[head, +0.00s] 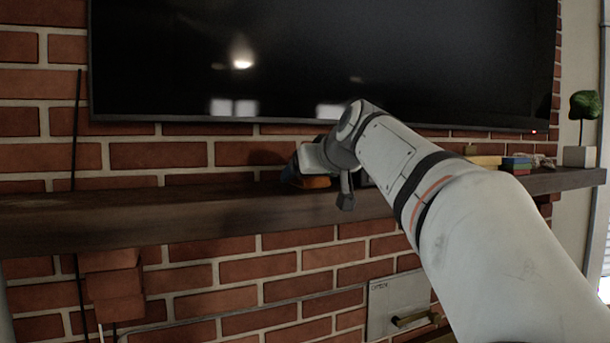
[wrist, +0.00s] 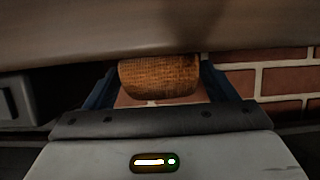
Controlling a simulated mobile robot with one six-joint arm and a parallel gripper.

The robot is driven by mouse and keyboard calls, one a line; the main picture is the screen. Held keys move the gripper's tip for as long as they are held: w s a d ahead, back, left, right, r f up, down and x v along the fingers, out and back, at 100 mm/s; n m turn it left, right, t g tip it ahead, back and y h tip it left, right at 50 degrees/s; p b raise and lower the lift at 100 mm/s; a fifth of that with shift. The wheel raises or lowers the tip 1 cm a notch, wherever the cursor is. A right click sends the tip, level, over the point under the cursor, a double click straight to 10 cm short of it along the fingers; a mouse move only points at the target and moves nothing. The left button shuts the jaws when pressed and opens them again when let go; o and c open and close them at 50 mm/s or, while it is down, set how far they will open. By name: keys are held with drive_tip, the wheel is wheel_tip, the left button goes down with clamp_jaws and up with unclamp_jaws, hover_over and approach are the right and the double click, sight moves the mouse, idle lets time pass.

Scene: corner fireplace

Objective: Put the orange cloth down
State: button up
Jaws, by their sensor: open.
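The orange cloth (wrist: 160,78) shows in the wrist view as a woven, rounded orange-brown bundle between my gripper's two dark blue fingers. In the head view a small orange part of the cloth (head: 316,182) shows on the wooden mantel shelf (head: 130,215), just below my gripper (head: 296,172). My gripper is open, with its fingers on either side of the cloth. Whether either finger touches it is unclear. The wrist and gripper body hide most of the cloth in the head view.
A large dark television (head: 250,65) hangs on the brick wall above the shelf. Blue and red items (head: 516,163) and a potted plant (head: 581,155) stand to the right. The shelf left of my gripper is clear. A grey panel (head: 395,300) is below.

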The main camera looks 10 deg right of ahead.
drive_tip(key=b+v, duration=0.3)
drive_tip(key=v, duration=0.9)
drive_tip(key=s+a+f+m+g, duration=0.1)
drive_tip(key=s+f+g, duration=0.1)
drive_tip(key=f, duration=0.9)
drive_tip(key=s+a+f+m+g, duration=0.1)
drive_tip(key=s+f+g, duration=0.1)
drive_tip(key=f, duration=0.8)
drive_tip(key=s+f+g+h, duration=0.1)
drive_tip(key=s+f+g, duration=0.1)
drive_tip(key=s+f, duration=0.3)
drive_tip(key=s+f+g, duration=0.2)
drive_tip(key=s+f, duration=0.3)
drive_tip(key=f, duration=0.8)
drive_tip(key=s+a+f+g+h, duration=0.1)
drive_tip(key=s+f, duration=0.4)
drive_tip(key=f, duration=0.3)
drive_tip(key=shift+s+f+g+h, duration=0.15)
drive_tip(key=shift+f+g+h, duration=0.15)
drive_tip(key=shift+f+g, duration=0.1)
drive_tip(key=shift+o, duration=0.5)
drive_tip(key=shift+c, duration=0.4)
